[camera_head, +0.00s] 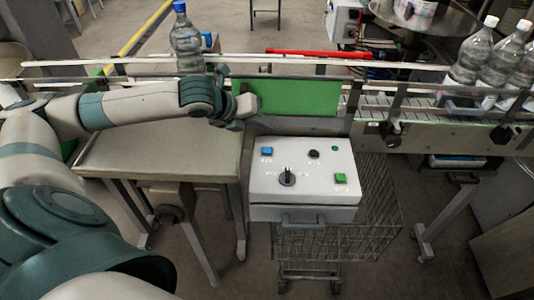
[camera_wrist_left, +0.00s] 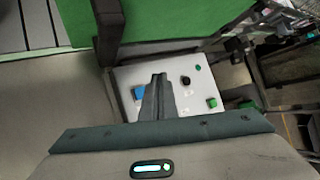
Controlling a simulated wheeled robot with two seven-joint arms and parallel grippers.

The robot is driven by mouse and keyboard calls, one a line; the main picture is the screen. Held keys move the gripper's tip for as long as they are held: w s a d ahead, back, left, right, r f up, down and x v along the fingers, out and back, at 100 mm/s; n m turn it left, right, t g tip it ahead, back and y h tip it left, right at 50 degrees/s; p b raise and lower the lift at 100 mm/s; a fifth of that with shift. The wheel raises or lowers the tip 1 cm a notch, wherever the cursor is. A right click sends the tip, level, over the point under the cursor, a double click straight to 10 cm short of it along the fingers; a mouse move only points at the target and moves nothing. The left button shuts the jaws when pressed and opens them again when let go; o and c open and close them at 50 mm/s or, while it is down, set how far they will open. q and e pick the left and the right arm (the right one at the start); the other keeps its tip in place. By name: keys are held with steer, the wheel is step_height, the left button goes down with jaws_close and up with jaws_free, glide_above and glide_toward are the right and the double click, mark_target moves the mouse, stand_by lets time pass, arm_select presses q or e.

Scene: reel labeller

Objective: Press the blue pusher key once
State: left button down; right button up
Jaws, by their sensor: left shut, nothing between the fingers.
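The blue pusher key (camera_head: 266,151) is a small square button at the upper left of the white control box (camera_head: 318,183). My right gripper is in neither view.
The box also carries a black knob (camera_head: 287,177), a dark button (camera_head: 314,154) and a green button (camera_head: 341,178). A conveyor with a green panel (camera_head: 297,97) runs behind it. A bottle (camera_head: 187,45) stands at left; a metal table (camera_head: 160,152) lies beside the box.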

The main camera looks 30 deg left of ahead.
arm_select(q)
steer(key=b, duration=0.5)
glide_above(264, 152)
step_height(264, 152, down, 5)
steer(key=shift+r, duration=0.2)
steer(key=shift+a+f, duration=0.1)
steer(key=shift+f, duration=0.9)
steer(key=shift+f, duration=0.4)
stand_by(0.8)
steer(key=shift+f, duration=0.5)
stand_by(0.8)
steer(key=shift+r+p, duration=0.1)
steer(key=shift+p, duration=0.2)
steer(key=shift+r+p, duration=0.8)
steer(key=shift+p, duration=0.15)
steer(key=shift+r, duration=0.1)
step_height(264, 152, up, 5)
steer(key=p, duration=0.5)
steer(key=shift+p, duration=0.3)
